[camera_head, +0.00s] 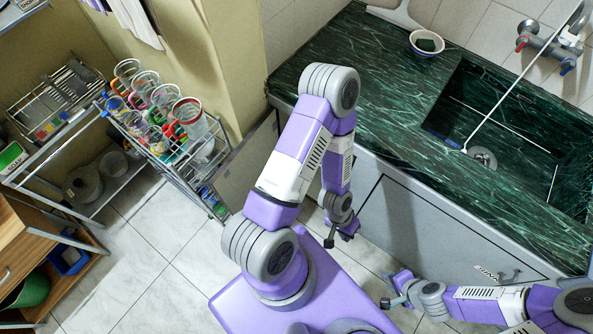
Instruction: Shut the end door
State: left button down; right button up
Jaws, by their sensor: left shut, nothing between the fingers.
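The end door (247,165) is a pale grey panel at the left end of the counter's cabinet. It stands open, swung out toward the wire rack, and my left arm hides part of the cabinet beside it. My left gripper (338,240) is shut and empty. It hangs low in front of the cabinet, to the right of the door and apart from it. My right gripper (389,290) is low at the right, in front of the cabinet and far from the door. Its jaw opening is too small to make out.
A wire rack (203,172) with several colourful cups stands close to the open door's left side. The dark green counter (400,110) with a sink (490,160) runs along the back right. A bowl (427,43) sits on it. Tiled floor (150,250) is clear at left.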

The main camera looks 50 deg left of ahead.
aim_at(232, 182)
jog(key=z, duration=1.85)
jog(key=k, duration=2.4)
jog(key=u, duration=1.85)
